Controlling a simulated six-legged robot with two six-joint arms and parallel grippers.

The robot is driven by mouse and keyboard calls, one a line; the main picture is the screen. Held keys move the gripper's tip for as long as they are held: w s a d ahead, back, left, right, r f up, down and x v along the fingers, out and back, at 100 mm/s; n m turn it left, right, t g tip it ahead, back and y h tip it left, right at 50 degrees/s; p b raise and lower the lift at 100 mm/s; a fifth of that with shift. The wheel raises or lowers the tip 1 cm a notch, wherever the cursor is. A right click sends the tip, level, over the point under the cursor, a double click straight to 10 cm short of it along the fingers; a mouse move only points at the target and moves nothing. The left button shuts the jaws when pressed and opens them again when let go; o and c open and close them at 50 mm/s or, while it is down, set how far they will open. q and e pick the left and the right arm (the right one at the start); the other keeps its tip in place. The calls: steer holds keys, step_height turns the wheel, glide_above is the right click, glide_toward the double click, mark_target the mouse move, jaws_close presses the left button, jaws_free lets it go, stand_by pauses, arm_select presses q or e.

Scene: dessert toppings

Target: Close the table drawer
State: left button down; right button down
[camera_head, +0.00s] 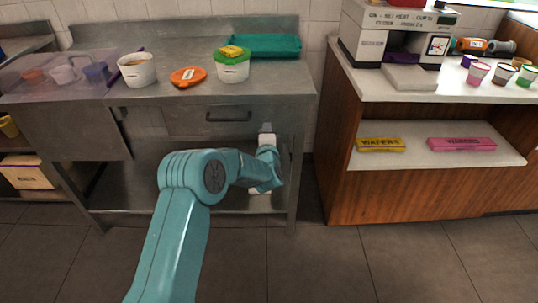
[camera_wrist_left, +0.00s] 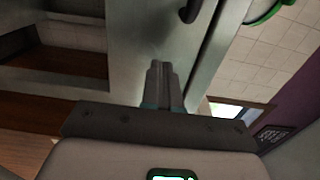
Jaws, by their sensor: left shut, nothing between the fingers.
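The metal table (camera_head: 190,97) stands at the left. Its drawer front (camera_head: 185,122) has a dark handle (camera_head: 228,115) and sits under the tabletop; whether it is fully flush I cannot tell. Whether the fingertips touch the metal is unclear. My right gripper is out of view.
On the tabletop are a white cup (camera_head: 137,70), an orange lid (camera_head: 188,77), a green-rimmed tub (camera_head: 233,68) and a teal tray (camera_head: 268,46). A wooden counter (camera_head: 342,150) stands to the right, with yellow (camera_head: 381,145) and pink (camera_head: 461,144) wafer boxes on its shelf. The front floor is clear.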

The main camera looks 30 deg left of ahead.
arm_select(q)
steer(key=v, duration=0.9)
steer(key=s+d+f+g+h, duration=0.25)
steer(key=s+d+f, duration=0.2)
steer(key=f, duration=0.25)
steer(key=s+d+f+n+g+h, duration=0.1)
steer(key=s+d+f+g+h, duration=0.15)
steer(key=s+d+f, duration=0.35)
steer(key=s+d+f+g+h, duration=0.1)
steer(key=s+d+f+h, duration=0.2)
steer(key=f, duration=0.5)
steer(key=s+d+f+n+g+h, duration=0.2)
steer(key=s, duration=0.3)
steer(key=s+d+f+n+g+h, duration=0.1)
steer(key=s+d+f+n+g, duration=0.15)
steer(key=s, duration=0.35)
steer(key=s+d+n+g+h, duration=0.2)
steer(key=s+d+n+g, duration=0.25)
steer(key=s+n, duration=0.55)
step_height(320, 180, up, 12)
steer(key=m+p, duration=0.1)
steer(key=p, duration=1.2)
steer(key=shift+s+a+r+m+p, duration=0.2)
steer(key=shift+a+m+p, duration=0.05)
steer(key=shift+m+p, duration=0.1)
